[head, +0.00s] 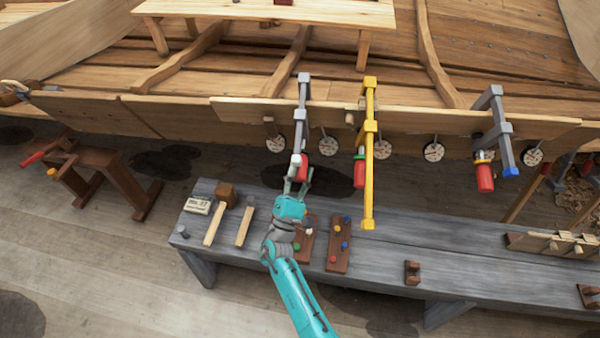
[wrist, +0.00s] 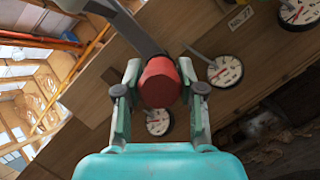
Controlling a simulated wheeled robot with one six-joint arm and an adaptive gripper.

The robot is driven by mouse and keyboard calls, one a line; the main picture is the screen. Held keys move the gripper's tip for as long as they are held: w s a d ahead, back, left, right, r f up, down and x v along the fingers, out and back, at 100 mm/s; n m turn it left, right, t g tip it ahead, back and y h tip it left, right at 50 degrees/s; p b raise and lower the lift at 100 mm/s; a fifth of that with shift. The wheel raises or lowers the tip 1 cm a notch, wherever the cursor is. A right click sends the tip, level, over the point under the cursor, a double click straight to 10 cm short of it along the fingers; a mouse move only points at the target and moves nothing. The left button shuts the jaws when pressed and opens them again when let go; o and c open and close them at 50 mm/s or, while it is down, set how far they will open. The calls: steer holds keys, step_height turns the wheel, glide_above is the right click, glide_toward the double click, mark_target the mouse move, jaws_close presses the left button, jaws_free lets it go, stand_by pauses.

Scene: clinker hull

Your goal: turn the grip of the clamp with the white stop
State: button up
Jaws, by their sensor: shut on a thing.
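The left grey clamp (head: 303,115) hangs on the hull's plank edge. A pale, whitish piece (head: 296,160) shows just above its red grip (head: 302,172), and I take it for the white stop. My gripper (head: 298,184) is at that grip from below. In the wrist view the red, faceted grip (wrist: 160,82) sits between my two fingers, and my gripper is shut on it. The grey bar of the clamp (wrist: 135,28) runs up behind it. The white stop is hidden in the wrist view.
A yellow clamp (head: 369,150) with a red grip and green collar hangs close to the right. Another grey clamp (head: 495,120) with a blue end is farther right. Round dials (head: 328,146) line the plank. A grey bench (head: 385,235) with mallets and peg boards lies below.

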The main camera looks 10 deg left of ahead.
steer(key=o, duration=1.1)
steer(key=shift+o, duration=0.2)
steer(key=v, duration=1.2)
